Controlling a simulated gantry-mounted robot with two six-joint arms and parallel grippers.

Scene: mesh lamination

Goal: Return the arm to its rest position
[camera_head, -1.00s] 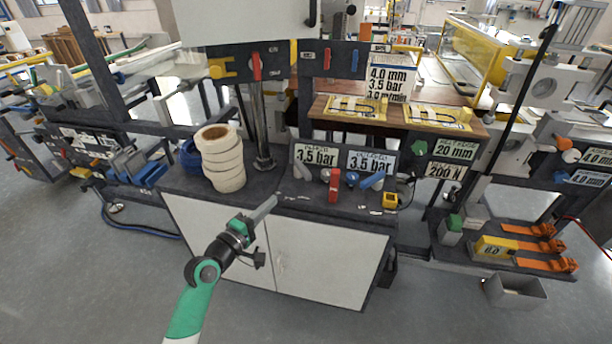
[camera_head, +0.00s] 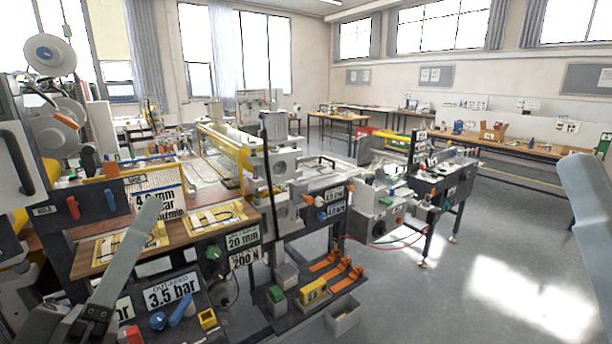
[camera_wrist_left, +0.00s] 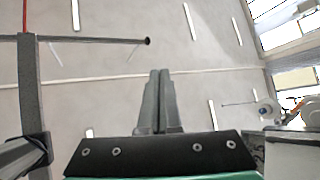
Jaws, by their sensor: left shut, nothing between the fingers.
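My left gripper (camera_head: 152,204) points up and away at the lower left of the head view, in front of the bench. Its grey fingers are together with nothing between them. The left wrist view also shows the fingers (camera_wrist_left: 160,74) shut, against a pale ceiling with light strips. A smooth grey piece at the right edge of the head view looks like part of my right arm or gripper. It is cut off by the frame, so its jaws cannot be judged.
The bench (camera_head: 85,265) with yellow-framed plates and a "3.5 bar" sign (camera_head: 172,291) is behind my left gripper. A low shelf with orange clamps (camera_head: 337,272) and a grey bin (camera_head: 342,318) stand right of it. Open floor (camera_head: 480,270) lies to the right.

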